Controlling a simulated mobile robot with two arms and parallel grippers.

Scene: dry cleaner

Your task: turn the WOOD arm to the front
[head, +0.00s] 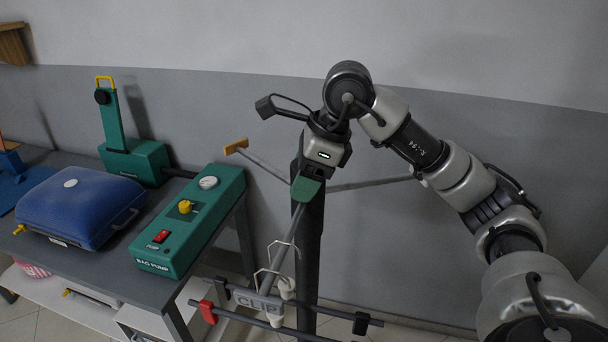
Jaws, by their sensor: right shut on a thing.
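A dark upright post (309,240) stands by the wall, with thin arms spreading from its top. One arm (262,163) points back left and ends in a wood-coloured tip (237,146); no WOOD lettering shows. Another arm (375,184) points right, its far end behind my arm. A front arm (289,241) comes toward me, with a grey CLIP sign (257,303) near its end. My right gripper (309,178) is at the post top, shut on the green piece (305,189) there; its fingers are mostly hidden. My left gripper is not in view.
At left, a dark table (118,272) bears a green bag pump (190,222), a blue case (81,204) and a green stand (134,161). The wall is close behind.

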